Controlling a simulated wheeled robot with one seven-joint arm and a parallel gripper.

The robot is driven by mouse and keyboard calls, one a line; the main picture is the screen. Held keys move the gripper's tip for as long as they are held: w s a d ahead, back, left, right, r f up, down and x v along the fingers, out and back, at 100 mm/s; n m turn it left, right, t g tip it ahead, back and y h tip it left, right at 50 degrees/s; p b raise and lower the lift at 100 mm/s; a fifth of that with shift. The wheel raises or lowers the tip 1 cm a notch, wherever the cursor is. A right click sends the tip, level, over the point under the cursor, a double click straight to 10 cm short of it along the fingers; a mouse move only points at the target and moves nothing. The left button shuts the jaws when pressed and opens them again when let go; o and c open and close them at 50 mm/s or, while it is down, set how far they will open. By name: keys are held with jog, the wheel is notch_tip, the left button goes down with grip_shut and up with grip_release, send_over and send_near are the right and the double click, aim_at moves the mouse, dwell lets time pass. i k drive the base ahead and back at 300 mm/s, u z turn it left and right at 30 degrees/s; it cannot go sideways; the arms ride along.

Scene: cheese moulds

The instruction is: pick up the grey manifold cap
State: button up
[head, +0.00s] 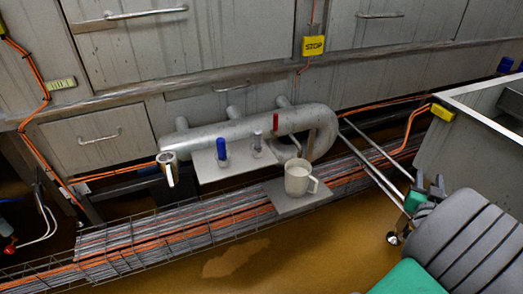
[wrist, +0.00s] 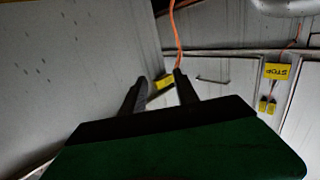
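A small grey cap-like piece (head: 257,142), which I take to be the grey manifold cap, stands on a light plate (head: 210,172) in front of the grey pipe manifold (head: 240,130). A blue piece (head: 222,150) stands to its left on the plate, and a red one (head: 276,122) is to its right by the pipe. My gripper (head: 430,181) is well to the right of the plate, fingers pointing up. In the wrist view my gripper (wrist: 156,85) has its two dark fingers apart with nothing between them. The cap is not seen in the wrist view.
A white mug (head: 297,178) stands on a lower plate (head: 285,207), in front and right of the cap. A wire cable tray (head: 150,235) runs below. A steel basin (head: 460,140) is at the right.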

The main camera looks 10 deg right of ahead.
aim_at(257, 148)
jog(key=k, duration=1.25)
jog(key=u, duration=0.55)
jog(key=i, duration=0.6)
jog(key=u, duration=0.65)
jog(key=i, duration=1.3)
jog(key=z, duration=0.45)
